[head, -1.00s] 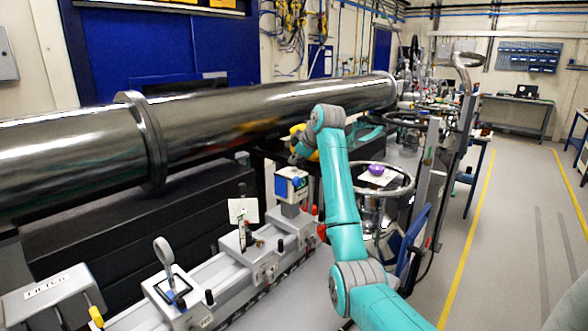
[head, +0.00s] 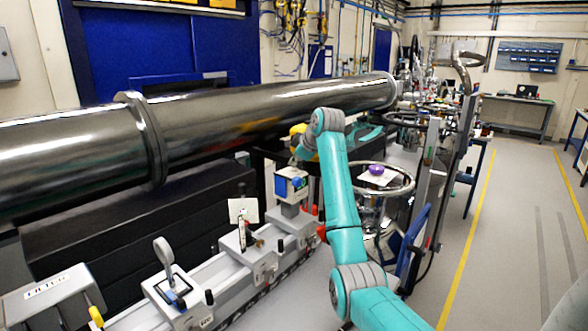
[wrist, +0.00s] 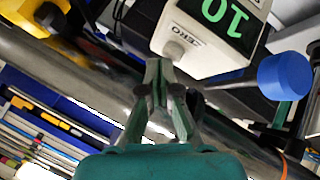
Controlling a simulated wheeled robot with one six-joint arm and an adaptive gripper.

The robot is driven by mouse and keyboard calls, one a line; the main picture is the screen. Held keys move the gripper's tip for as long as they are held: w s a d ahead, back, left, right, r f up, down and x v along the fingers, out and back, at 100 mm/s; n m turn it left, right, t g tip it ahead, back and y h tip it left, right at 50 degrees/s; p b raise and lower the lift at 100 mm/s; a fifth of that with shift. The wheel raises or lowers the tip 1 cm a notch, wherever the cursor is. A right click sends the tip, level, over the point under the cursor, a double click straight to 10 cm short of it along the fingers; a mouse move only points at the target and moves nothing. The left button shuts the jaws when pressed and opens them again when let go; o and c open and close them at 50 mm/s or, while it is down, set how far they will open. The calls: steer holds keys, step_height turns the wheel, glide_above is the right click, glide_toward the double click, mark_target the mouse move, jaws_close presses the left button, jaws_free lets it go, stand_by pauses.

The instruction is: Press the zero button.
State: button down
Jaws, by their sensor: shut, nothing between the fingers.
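The zero button (wrist: 174,50) is a small grey block on the pale meter box (wrist: 205,35), beside the printed word ZERO, in the wrist view. The box has a dark display with a green 10. My gripper (wrist: 158,72) is shut and empty, its fingertips just below and left of the button in the picture. I cannot tell whether they touch it. In the head view, a white and blue box (head: 291,184) on the rail appears to be the same meter; its button is not discernible there. My gripper is mostly hidden behind my arm there.
A blue round knob (wrist: 285,76) sticks out beside the meter. The large metal pipe (head: 250,110) runs behind the rail (head: 245,285), which carries several mounts. A handwheel (head: 385,190) stands right of my arm. The floor at right is clear.

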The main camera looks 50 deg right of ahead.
mark_target(295, 168)
steer(key=shift+f, duration=0.25)
stand_by(0.4)
steer(key=shift+r, duration=0.9)
steer(key=shift+r, duration=0.1)
steer(key=shift+r, duration=2.4)
